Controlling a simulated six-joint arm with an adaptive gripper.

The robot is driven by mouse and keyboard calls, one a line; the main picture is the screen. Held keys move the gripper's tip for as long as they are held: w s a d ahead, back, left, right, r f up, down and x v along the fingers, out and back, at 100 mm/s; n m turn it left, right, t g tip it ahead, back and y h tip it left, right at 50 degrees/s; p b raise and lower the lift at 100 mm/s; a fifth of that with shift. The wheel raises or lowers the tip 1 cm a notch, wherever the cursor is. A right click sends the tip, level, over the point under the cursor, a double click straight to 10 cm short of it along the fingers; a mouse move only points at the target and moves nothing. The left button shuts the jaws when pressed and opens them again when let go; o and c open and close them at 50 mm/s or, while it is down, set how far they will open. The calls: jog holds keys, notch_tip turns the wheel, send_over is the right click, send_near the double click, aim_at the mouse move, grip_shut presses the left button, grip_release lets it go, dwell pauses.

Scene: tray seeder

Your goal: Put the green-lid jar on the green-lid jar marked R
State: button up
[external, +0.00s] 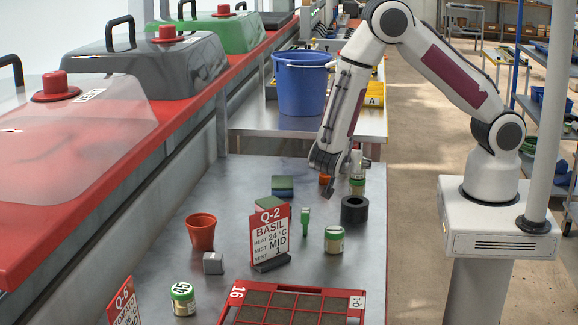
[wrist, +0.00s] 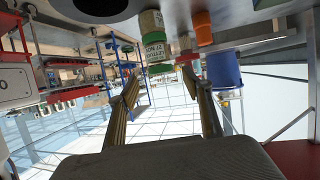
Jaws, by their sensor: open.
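A green-lid jar with a lettering label (wrist: 155,47) shows in the wrist view, which is upside down. It appears stacked on another green-lid jar (wrist: 150,19) standing on the table. In the external view the stack (external: 357,172) is just right of my gripper (external: 329,184), partly hidden by it. My gripper, also in the wrist view (wrist: 162,86), is open and empty, with the stack ahead between its fingers. Other green-lid jars stand nearer the front: one at centre right (external: 334,240) and one marked 45 (external: 183,300). I cannot read an R on any jar.
A blue bucket (external: 300,84) is behind. A Q-2 sign (external: 270,236), terracotta pot (external: 201,231), grey cube (external: 213,263) and red seed tray (external: 236,309) occupy the front.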

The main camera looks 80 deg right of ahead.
jog(key=v, duration=0.6)
jog(key=shift+a, duration=0.1)
dwell(0.5)
